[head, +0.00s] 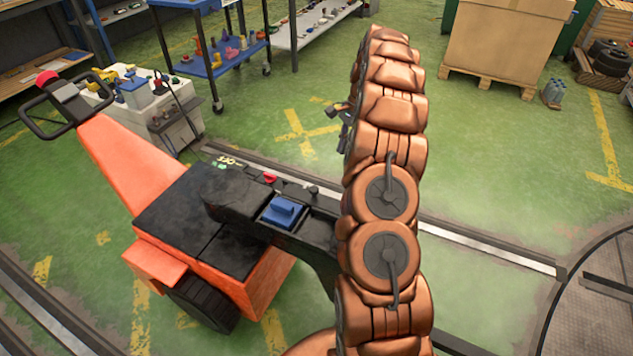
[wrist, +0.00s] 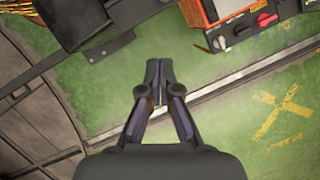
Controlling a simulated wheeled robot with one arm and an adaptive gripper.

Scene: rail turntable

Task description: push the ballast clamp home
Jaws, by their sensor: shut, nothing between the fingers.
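A blue block (head: 283,211) sits in a slot on the black arm of an orange machine (head: 125,165). A small red knob (head: 270,178) stands behind it. I cannot tell for sure which part is the ballast clamp. My gripper (wrist: 159,70) is shut and empty in the wrist view, above green floor and a rail, apart from any object. In the head view my copper arm hides most of it; a small dark part shows at the arm's left edge. The arm also hides the right end of the black arm.
A red-fronted box with knobs (wrist: 265,20) is at upper right in the wrist view. The turntable edge (head: 570,300) is at right in the head view. A blue cart (head: 210,65), a pallet with a carton (head: 505,45) and shelves stand behind. Green floor between is clear.

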